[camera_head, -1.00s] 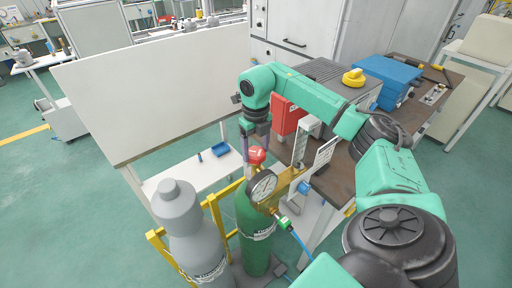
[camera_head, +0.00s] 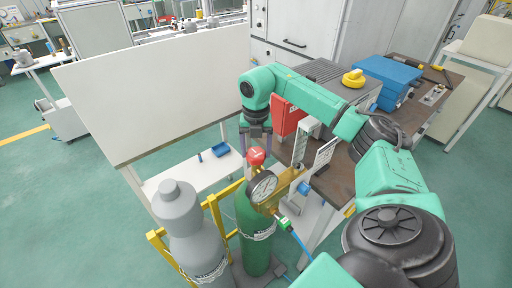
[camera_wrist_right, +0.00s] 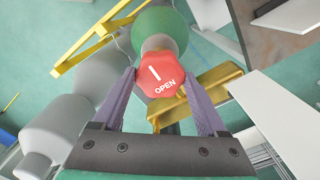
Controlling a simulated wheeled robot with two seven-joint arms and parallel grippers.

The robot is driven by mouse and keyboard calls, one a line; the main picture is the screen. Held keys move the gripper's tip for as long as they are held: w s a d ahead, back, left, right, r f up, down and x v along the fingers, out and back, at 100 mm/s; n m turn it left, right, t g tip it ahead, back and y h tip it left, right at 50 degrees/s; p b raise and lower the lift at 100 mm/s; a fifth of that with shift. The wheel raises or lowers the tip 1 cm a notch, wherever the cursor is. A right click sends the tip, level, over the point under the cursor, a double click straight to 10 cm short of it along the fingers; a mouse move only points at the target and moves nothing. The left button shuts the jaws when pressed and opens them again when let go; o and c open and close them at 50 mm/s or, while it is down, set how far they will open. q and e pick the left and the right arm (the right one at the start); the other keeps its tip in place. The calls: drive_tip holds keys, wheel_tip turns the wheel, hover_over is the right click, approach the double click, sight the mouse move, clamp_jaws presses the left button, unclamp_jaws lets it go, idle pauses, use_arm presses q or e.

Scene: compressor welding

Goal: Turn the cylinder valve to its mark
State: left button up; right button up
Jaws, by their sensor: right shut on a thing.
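The red cylinder valve knob (camera_head: 256,156) sits on top of the green gas cylinder (camera_head: 254,238). In the right wrist view the knob (camera_wrist_right: 160,76) shows a white bar and the word OPEN on its face. My right gripper (camera_head: 256,150) points down over the knob. In the wrist view the fingers of my right gripper (camera_wrist_right: 160,78) lie on both sides of the knob, shut on it. The bar slants slightly in that view. I cannot make out a separate mark on the cylinder. My left gripper is not in view.
A round pressure gauge (camera_head: 262,187) and a brass regulator (camera_head: 284,187) sit close beside the valve. A grey cylinder (camera_head: 184,225) stands to the left, within a yellow frame (camera_head: 221,206). A brown-topped bench (camera_head: 340,181) stands to the right. A white panel (camera_head: 150,95) stands behind.

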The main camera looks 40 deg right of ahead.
sight(256, 152)
drive_tip(key=shift+w+r, duration=0.1)
drive_tip(key=o, duration=1.3)
drive_tip(key=shift+r, duration=0.4)
wheel_tip(256, 152, up, 6)
drive_tip(key=shift+r+b, duration=0.2)
drive_tip(key=shift+b, duration=0.4)
wheel_tip(256, 152, up, 7)
drive_tip(key=p, duration=0.3)
drive_tip(key=shift+r, duration=0.2)
